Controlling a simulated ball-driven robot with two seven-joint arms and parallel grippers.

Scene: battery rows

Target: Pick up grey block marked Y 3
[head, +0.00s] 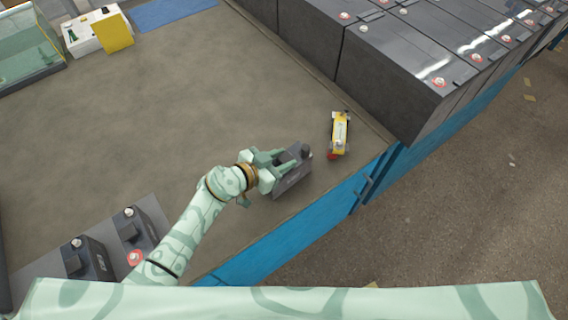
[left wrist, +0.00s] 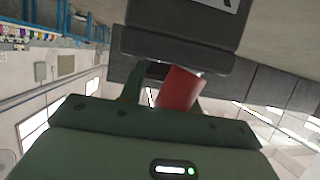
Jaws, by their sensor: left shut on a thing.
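A dark grey block (head: 292,182) with a dark knob on top is at my left gripper (head: 279,160), over the bench near its front right edge. The gripper is shut on it. I cannot tell whether the block touches the bench top. Its marking is too small to read. In the left wrist view the block (left wrist: 180,42) fills the top, with part of a white label cut off at the edge. A red cylinder (left wrist: 179,90) shows below it, between the green fingers of my left gripper (left wrist: 163,92). My right gripper is not in view.
Two similar dark blocks (head: 88,262) (head: 136,232) stand on a grey mat (head: 155,208) at lower left. A yellow and red object (head: 340,133) lies right of my gripper. Large dark battery cases (head: 385,85) stand at right. The bench middle (head: 200,100) is clear.

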